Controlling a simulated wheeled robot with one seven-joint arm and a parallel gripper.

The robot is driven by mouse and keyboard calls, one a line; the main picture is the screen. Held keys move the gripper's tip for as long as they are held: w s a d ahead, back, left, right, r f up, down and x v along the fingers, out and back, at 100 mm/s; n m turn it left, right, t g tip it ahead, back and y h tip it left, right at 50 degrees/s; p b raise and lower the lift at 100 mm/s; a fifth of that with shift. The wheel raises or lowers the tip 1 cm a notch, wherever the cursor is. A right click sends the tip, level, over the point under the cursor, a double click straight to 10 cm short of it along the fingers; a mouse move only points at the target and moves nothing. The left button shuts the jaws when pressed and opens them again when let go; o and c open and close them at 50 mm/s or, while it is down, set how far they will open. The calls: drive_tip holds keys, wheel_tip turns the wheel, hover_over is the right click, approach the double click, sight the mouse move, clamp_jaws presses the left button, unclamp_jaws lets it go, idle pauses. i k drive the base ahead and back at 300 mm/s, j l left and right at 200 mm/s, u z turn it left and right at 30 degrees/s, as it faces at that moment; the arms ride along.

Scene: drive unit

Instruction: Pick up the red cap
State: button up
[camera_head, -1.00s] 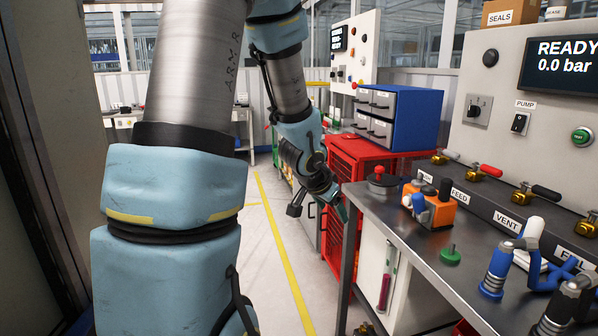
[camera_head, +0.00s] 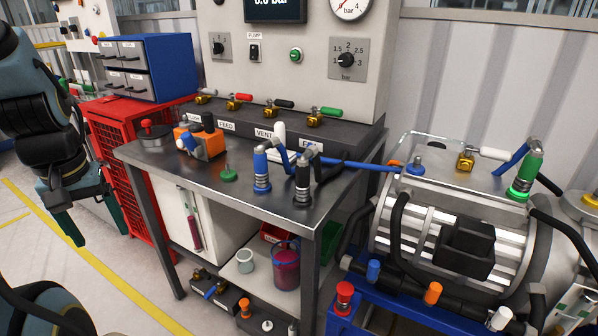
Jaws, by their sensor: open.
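On the left of the bench a small red piece with a dark knob (camera_head: 147,128) stands near the far left corner. A red mushroom-shaped piece (camera_head: 344,291) sits low on the blue frame in front of the silver drum. I cannot tell for sure which of these is the red cap. My gripper (camera_head: 92,216) hangs at the left of the view, fingers pointing down and apart, with nothing seen between them. It is left of the bench, apart from both red pieces.
The metal bench (camera_head: 262,207) holds an orange block (camera_head: 208,146), a green cap (camera_head: 229,174) and blue and black hose couplings. A red cabinet (camera_head: 118,150) stands close to my gripper. Orange, blue and white caps sit on the drum's lower pipes. Floor is free at lower left.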

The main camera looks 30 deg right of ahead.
sight(345, 290)
drive_tip(key=z, duration=0.95)
